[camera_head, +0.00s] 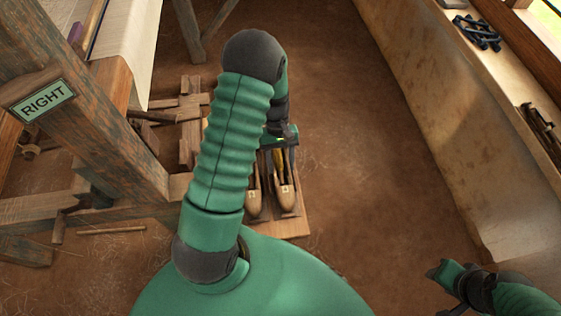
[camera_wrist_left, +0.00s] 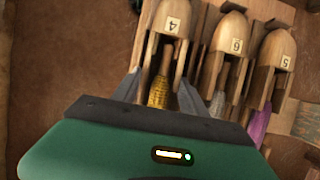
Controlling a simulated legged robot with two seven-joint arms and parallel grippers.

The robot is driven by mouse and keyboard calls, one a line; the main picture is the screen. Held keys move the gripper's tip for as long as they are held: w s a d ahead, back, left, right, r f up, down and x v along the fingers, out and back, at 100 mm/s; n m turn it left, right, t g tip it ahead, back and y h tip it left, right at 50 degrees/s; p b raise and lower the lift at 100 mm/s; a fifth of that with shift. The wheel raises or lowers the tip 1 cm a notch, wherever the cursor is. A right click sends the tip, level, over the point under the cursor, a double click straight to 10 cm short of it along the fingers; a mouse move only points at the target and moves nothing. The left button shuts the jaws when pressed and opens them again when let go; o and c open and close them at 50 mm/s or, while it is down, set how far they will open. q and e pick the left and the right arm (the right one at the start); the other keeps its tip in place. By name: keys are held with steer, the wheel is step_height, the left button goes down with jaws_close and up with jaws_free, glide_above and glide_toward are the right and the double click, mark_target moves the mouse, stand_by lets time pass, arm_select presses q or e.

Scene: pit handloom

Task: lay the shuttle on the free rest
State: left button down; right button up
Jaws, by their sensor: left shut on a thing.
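In the left wrist view, a wooden shuttle marked 4 (camera_wrist_left: 171,22), with a yellow bobbin (camera_wrist_left: 160,88), lies between the fingers of my left gripper (camera_wrist_left: 160,90). The gripper is shut on this shuttle. Beside it are the shuttle marked 6 (camera_wrist_left: 232,32), with a grey bobbin, and the shuttle marked 5 (camera_wrist_left: 279,50), with a purple one. In the head view my left gripper (camera_head: 282,148) is over shuttle ends on a wooden board (camera_head: 290,228); my arm hides part of them. I cannot tell whether shuttle 4 is lifted. My right gripper (camera_head: 446,288) is at the lower right, apart from the shuttles.
The loom frame, with a post signed RIGHT (camera_head: 43,101), stands at the left. Wooden treadle-like pieces (camera_head: 183,115) lie beside my arm. A long ledge (camera_head: 450,110) runs down the right, with dark tools (camera_head: 478,32) on it. The earth floor between is clear.

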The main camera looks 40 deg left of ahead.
arm_select(q)
steer(key=c, duration=1)
jaws_free()
steer(key=o, duration=0.5)
steer(key=shift+a, duration=0.25)
steer(key=shift+a+f, duration=0.1)
arm_select(e)
steer(key=shift+a+r, duration=0.1)
steer(key=shift+a, duration=0.35)
arm_select(q)
steer(key=shift+d+r+p, duration=0.2)
steer(key=shift+r+p, duration=0.25)
steer(key=shift+r, duration=0.15)
step_height(320, 180, up, 7)
steer(key=p, duration=0.6)
steer(key=shift+p, duration=0.3)
arm_select(e)
steer(key=w+v, duration=0.1)
steer(key=v, duration=0.6)
steer(key=shift+w+d+r, duration=0.2)
steer(key=shift+w+r, duration=0.05)
arm_select(q)
steer(key=shift+a, duration=0.1)
